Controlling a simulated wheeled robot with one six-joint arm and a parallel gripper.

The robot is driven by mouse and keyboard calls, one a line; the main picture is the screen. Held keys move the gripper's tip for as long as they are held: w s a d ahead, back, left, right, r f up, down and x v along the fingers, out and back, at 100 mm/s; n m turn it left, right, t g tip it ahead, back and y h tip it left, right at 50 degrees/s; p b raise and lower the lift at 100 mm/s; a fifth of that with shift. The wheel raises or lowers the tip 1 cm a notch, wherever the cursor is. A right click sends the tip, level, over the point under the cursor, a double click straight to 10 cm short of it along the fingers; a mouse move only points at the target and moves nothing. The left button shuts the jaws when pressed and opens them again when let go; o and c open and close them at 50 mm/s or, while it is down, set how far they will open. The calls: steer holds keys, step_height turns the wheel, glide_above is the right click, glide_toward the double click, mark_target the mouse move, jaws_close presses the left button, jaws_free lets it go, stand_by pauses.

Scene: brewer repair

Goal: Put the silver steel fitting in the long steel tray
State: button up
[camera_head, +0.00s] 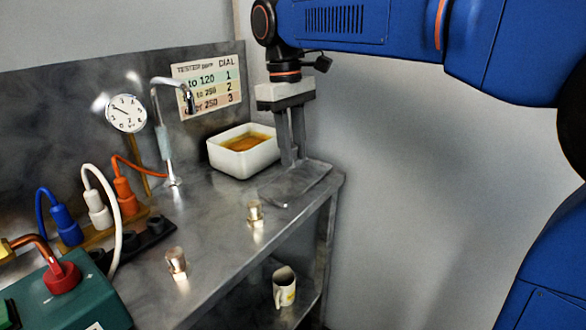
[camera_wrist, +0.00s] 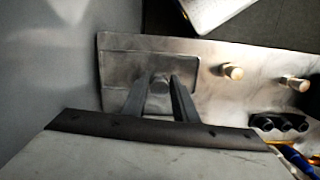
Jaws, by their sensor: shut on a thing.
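My gripper (camera_head: 290,160) points down over the long steel tray (camera_head: 298,190), at the back right end of the bench. In the wrist view, my gripper (camera_wrist: 160,92) is shut on the silver steel fitting (camera_wrist: 159,80), whose rounded end shows between the two fingers. The flat, shallow tray (camera_wrist: 120,72) lies under and around it there. The fitting is low over or at the tray floor; I cannot tell whether it touches. In the head view the fingers hide the fitting.
Two brassy fittings stand on the bench, one nearer the tray (camera_head: 255,213) and one farther forward (camera_head: 177,262). A white tub (camera_head: 243,165) of orange liquid stands just left of my gripper. A tap (camera_head: 165,130) and plugged cables are farther left. A mug (camera_head: 284,288) is on the lower shelf.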

steer(key=shift+w+f, duration=0.1)
steer(key=shift+f, duration=2.4)
steer(key=o, duration=1)
steer(key=shift+f, duration=0.1)
steer(key=shift+o, duration=0.2)
